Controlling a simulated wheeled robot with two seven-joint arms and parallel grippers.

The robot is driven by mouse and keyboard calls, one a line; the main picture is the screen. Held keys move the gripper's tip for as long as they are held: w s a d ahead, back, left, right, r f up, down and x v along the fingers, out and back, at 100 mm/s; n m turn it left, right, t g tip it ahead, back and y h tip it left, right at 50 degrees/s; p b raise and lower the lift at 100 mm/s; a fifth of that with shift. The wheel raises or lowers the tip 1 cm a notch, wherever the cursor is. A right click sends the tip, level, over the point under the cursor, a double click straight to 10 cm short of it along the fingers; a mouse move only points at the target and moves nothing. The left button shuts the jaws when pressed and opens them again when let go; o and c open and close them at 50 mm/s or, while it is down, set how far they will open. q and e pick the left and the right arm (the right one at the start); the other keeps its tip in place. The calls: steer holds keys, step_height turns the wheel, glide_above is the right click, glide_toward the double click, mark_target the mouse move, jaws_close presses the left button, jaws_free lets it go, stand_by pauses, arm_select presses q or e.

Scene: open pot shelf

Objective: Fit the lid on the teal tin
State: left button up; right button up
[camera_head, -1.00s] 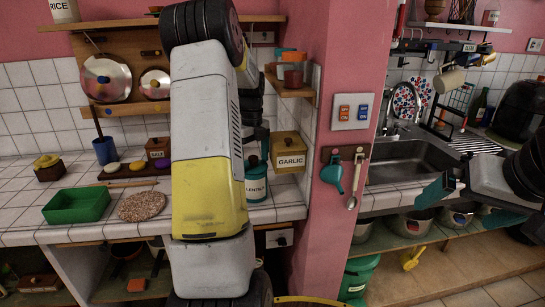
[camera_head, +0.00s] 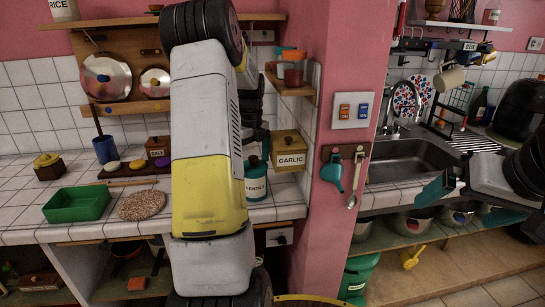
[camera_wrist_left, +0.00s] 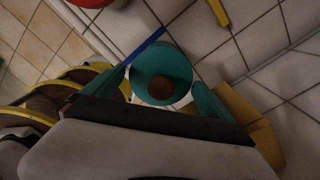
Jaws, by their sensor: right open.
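The teal tin (camera_head: 258,187), labelled LENTILS, stands on the tiled counter, partly hidden behind my left arm. Its teal lid (camera_head: 251,161) shows at the tin's top; whether it is fully seated I cannot tell. In the left wrist view the round teal lid (camera_wrist_left: 165,67) with its brown knob lies between the two teal fingers of my left gripper (camera_wrist_left: 161,77). Both fingertips appear to touch its rim, and the lid hides the tin below. My right gripper (camera_head: 436,189) is open and empty in front of the sink counter.
A yellow GARLIC tin (camera_head: 289,151) stands close to the right of the teal tin. The pink wall post (camera_head: 335,230) is further right. A green tray (camera_head: 77,205), a round trivet (camera_head: 143,205) and a board with coloured pieces lie to the left.

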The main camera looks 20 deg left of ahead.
arm_select(q)
steer(key=shift+w+d+r, duration=0.1)
step_height(320, 180, up, 8)
steer(key=shift+f, duration=0.15)
stand_by(0.4)
stand_by(0.4)
